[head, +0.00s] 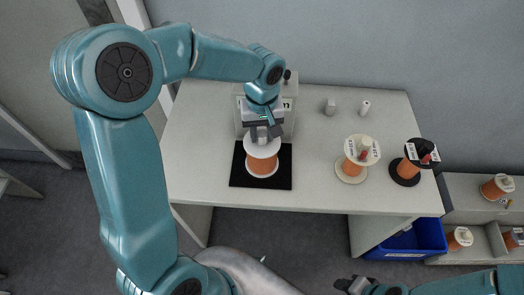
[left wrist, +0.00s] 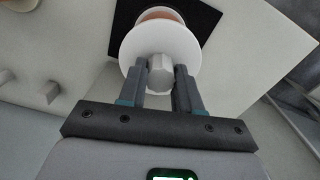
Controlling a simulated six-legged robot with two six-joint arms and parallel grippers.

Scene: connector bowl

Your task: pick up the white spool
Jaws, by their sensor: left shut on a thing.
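The white spool (head: 261,146) has white flanges and orange winding. It stands upright over a black mat (head: 240,178) on the table; I cannot tell whether its base touches the mat. My left gripper (head: 262,133) reaches it from behind and above and is shut on the pale knob on its top. In the left wrist view the gripper (left wrist: 160,88) has one finger on each side of the knob, above the white flange (left wrist: 128,50). The lower flange is mostly hidden there. My right gripper (head: 352,285) is at the bottom edge, and its jaws are unclear.
A cream-flanged spool (head: 355,166) and a black-flanged spool (head: 406,170) stand to the right on the table (head: 310,205). Two small pale pieces (head: 330,108) stand at the back. A device (head: 284,122) is behind the mat. A blue bin (head: 415,240) and a shelf with spools (head: 468,213) are lower right.

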